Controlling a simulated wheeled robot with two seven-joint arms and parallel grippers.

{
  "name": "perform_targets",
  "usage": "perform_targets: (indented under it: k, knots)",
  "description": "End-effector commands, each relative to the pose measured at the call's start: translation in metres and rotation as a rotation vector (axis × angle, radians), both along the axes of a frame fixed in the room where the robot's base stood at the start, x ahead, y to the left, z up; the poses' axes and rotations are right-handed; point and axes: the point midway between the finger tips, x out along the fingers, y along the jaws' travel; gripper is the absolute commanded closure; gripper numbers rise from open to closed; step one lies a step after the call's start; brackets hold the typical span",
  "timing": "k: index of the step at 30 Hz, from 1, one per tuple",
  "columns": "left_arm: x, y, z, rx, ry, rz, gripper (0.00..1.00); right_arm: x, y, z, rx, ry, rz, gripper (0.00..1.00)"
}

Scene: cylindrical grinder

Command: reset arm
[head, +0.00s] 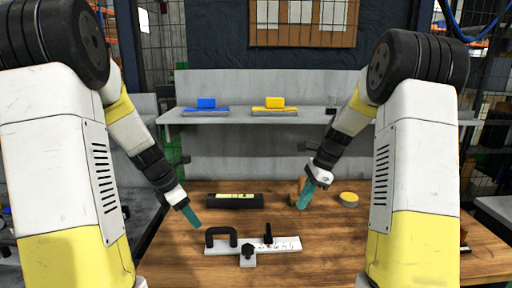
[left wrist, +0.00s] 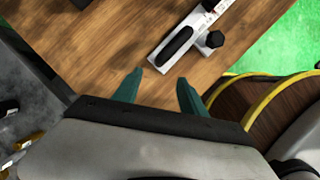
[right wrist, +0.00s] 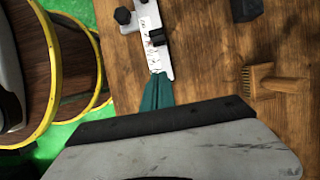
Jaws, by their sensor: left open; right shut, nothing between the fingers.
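My left gripper (head: 191,216) hangs above the left part of the wooden table (head: 330,262). In the left wrist view its two teal fingers (left wrist: 158,90) are apart with nothing between them. My right gripper (head: 304,198) is above the right part of the table, near a wooden brush. In the right wrist view its teal fingers (right wrist: 157,85) are together and hold nothing. A white fixture (head: 262,246) with a black handle and black knobs lies on the table between the grippers, apart from both in the head view.
A black case (head: 235,201) lies behind the fixture. The brush (right wrist: 272,82) and a round yellow-topped tin (head: 349,199) are at the right. A grey shelf (head: 330,115) behind the table carries a blue block (head: 206,105) and a yellow block (head: 275,104). The table's front is mostly clear.

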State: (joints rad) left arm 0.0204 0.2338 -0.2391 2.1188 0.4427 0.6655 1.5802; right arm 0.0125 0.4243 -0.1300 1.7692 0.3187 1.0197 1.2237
Motion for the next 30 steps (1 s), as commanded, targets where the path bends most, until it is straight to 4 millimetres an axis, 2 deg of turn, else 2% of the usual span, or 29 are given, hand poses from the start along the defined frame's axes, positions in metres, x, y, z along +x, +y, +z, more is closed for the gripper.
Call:
perform_targets:
  k: [9,11,14,17,21,25,30]
  knots:
    - [-0.001,-0.001,0.003,0.003,-0.007,-0.015,0.51,-0.002,0.000,0.003,-0.001,-0.009,0.011,1.00]
    - [-0.004,-0.004,0.009,0.011,-0.028,-0.055,0.51,-0.006,0.001,0.010,-0.005,-0.030,0.037,1.00]
    - [-0.015,-0.011,0.031,0.046,-0.100,-0.199,0.51,-0.021,0.001,0.035,-0.020,-0.110,0.132,1.00]
    - [-0.034,-0.023,0.061,0.112,-0.210,-0.428,0.51,-0.047,0.004,0.067,-0.051,-0.227,0.289,1.00]
    - [-0.070,-0.037,0.099,0.243,-0.375,-0.788,0.51,-0.093,0.006,0.105,-0.122,-0.406,0.541,1.00]
    - [-0.105,-0.047,0.126,0.389,-0.512,-1.119,0.51,-0.137,0.007,0.129,-0.209,-0.559,0.778,1.00]
    - [-0.149,-0.053,0.150,0.611,-0.654,-1.533,0.51,-0.192,0.008,0.144,-0.350,-0.732,1.081,1.00]
